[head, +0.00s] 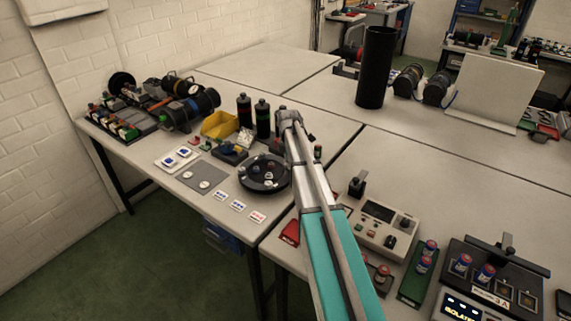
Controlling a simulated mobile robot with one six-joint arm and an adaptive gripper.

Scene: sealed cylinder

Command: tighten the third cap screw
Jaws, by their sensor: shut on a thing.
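My arm reaches from the bottom of the head view to the back of the near table, and its end with my gripper (289,119) is beyond the round black part. The fingers are mostly hidden by the wrist. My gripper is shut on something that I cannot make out. The round black part (249,184) lies on the table to the left of my arm, with several small pale and metallic pieces on it. I cannot tell cap screws apart at this size, nor which is the third.
Two dark bottles (244,110) and a yellow bin (219,125) stand left of my gripper. A grey mat (202,182) and small cards (238,205) lie near the front edge. A control box (379,222) stands right of the arm. A tall black tube (376,68) stands behind.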

